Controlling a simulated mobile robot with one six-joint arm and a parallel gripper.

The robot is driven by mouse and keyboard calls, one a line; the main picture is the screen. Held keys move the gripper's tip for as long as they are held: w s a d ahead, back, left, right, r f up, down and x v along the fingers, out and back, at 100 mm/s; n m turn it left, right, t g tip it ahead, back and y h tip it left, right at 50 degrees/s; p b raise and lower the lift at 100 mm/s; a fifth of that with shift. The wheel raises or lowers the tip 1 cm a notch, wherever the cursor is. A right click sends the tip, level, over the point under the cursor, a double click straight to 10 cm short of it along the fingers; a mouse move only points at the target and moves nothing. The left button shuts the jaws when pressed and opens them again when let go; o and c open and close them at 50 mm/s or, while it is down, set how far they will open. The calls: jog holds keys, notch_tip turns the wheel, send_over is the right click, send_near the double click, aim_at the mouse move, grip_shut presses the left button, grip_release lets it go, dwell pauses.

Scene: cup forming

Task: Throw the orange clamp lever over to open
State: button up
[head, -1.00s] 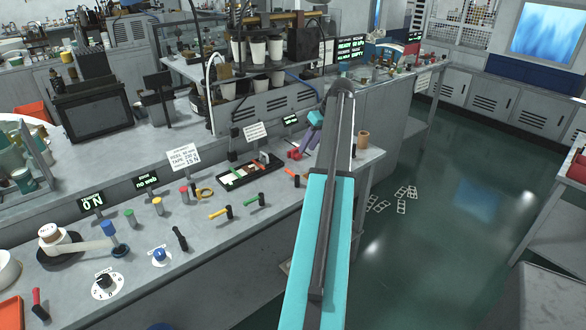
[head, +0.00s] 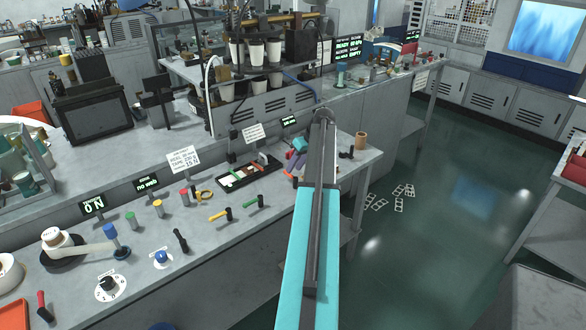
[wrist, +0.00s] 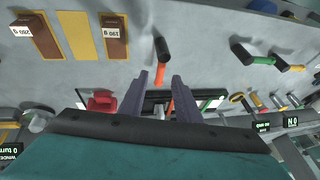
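The orange clamp lever (wrist: 171,85) with its black grip (wrist: 162,50) is in the middle of the wrist view. It lies ahead of and partly between my gripper's two purple-grey fingers. In the head view only a bit of the orange lever (head: 289,175) shows beside my arm, at the bench's right part. My gripper (wrist: 160,80) is open, with a wide gap between the fingers and nothing held. In the head view my gripper (head: 296,158) is largely hidden behind my arm. I cannot tell whether a finger touches the lever.
A green lever (head: 253,203) and a yellow lever (head: 219,214) with black grips stand to the left. A dark tray (head: 232,180) lies behind them. In the wrist view, brown blocks (wrist: 115,37) stand on yellow strips.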

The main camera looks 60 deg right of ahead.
jog(key=shift+p+x, duration=0.35)
jog(key=shift+x, duration=1.2)
grip_shut()
jog(key=shift+d, duration=0.5)
jog(key=shift+a, duration=0.35)
jog(key=shift+w+a, duration=0.1)
jog(key=shift+a, duration=0.05)
